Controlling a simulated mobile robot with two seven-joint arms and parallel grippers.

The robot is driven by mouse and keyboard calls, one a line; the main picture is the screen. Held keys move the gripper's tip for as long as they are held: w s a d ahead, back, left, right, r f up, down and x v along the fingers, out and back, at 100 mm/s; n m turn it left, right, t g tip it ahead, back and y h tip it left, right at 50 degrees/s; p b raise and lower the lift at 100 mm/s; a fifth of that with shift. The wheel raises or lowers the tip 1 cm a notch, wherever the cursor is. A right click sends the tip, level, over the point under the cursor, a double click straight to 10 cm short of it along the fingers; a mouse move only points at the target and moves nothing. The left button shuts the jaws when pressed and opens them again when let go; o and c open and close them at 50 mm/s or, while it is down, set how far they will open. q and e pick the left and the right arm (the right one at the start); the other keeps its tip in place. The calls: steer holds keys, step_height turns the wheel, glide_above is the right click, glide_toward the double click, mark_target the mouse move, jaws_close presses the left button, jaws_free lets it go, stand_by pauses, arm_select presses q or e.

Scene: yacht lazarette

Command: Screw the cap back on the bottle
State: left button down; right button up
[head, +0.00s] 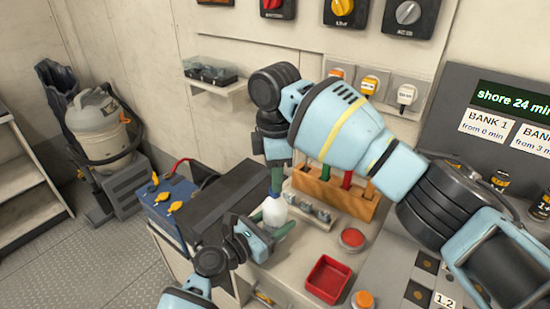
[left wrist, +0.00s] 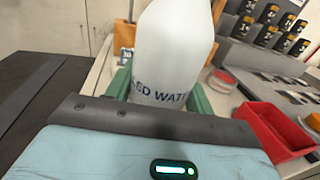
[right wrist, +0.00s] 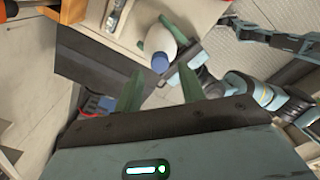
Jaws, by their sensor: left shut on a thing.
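The white bottle (head: 275,212) stands upright over the counter, its printed label partly readable in the left wrist view (left wrist: 172,50). My left gripper (head: 271,222) is shut on the bottle's body, a green finger on each side. A blue cap (right wrist: 160,63) shows at the bottle's top end in the right wrist view; I cannot tell if it is threaded. My right gripper (right wrist: 161,76) is above the bottle, pointing down. Its green fingers are apart, with the cap seen between their tips and clear space on both sides. The cap is out of the left wrist view.
A wooden rack (head: 335,192) with upright tools stands behind the bottle. A black box (head: 222,198) and a blue battery (head: 165,205) with yellow clips are to the left.

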steer(key=shift+f, duration=1.45)
jaws_close()
steer(key=m, duration=0.8)
steer(key=shift+o, duration=0.8)
jaws_free()
